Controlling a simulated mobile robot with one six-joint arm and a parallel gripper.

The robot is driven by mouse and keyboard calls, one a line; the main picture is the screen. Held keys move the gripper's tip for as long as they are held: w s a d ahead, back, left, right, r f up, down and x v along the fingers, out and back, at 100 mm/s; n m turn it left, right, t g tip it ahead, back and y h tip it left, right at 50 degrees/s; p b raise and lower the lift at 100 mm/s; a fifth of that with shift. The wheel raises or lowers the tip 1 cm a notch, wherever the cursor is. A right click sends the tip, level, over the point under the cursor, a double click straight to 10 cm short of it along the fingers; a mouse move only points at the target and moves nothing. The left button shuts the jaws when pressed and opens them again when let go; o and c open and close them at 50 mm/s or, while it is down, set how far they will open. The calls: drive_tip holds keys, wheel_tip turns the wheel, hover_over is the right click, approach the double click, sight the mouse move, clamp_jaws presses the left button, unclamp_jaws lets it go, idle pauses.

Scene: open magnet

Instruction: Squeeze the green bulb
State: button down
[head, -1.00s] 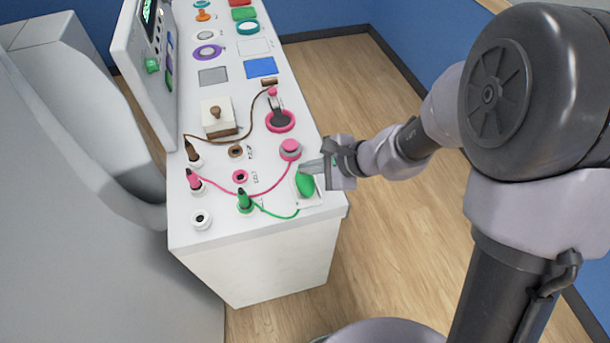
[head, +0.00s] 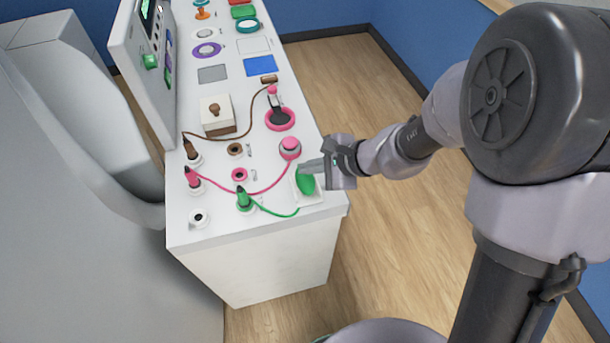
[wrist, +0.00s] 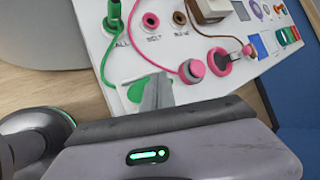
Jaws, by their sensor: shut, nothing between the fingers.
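The green bulb (head: 306,184) lies in a white tray (head: 311,198) at the near right corner of the white console. A green cord runs from it to a green plug (head: 244,198). My gripper (head: 303,170) is shut and empty, with its fingertips at the far end of the bulb. I cannot tell whether they touch it. In the wrist view the fingers (wrist: 158,92) cover part of the bulb (wrist: 137,91), and only its left part shows.
The console top (head: 222,220) holds a pink knob (head: 290,147), a pink ring (head: 280,119), a brown-handled block (head: 217,116) and pink and brown plugs on cords. A tilted screen panel (head: 145,65) stands at the left edge. Wood floor lies open right of the console.

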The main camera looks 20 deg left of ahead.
sight(309, 177)
drive_tip(key=shift+f+b, duration=0.85)
idle(1.0)
drive_tip(key=shift+r, duration=0.1)
drive_tip(key=shift+r+p, duration=0.85)
drive_tip(key=shift+r, duration=0.25)
drive_tip(key=shift+r, duration=0.1)
wheel_tip(309, 177, up, 5)
drive_tip(key=p, duration=0.4)
